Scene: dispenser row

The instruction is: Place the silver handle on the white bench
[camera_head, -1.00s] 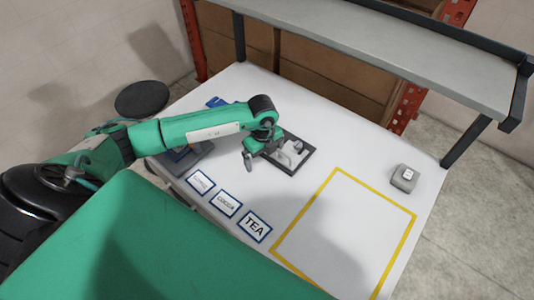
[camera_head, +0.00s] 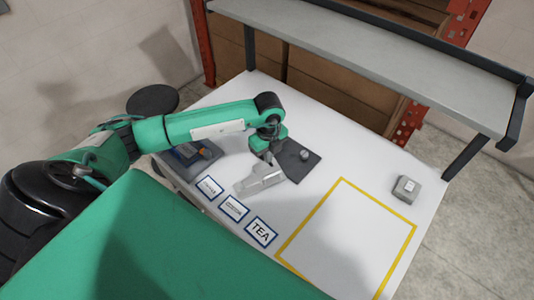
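The silver handle (camera_head: 262,178) is a light grey, angular piece over the white bench (camera_head: 335,150), just in front of and left of a dark square tray (camera_head: 300,166). My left gripper (camera_head: 270,157) comes down over its far end and appears shut on it. The fingertips are small and partly hidden, and I cannot tell whether the handle touches the bench top. My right gripper is not in view.
A small round knob (camera_head: 305,155) sits on the dark tray. A dark device (camera_head: 190,158) stands at the left, by several labels, one reading TEA (camera_head: 261,232). A yellow outline (camera_head: 341,180) encloses clear bench. A grey block (camera_head: 406,188) stands right; a shelf (camera_head: 370,65) overhangs the back.

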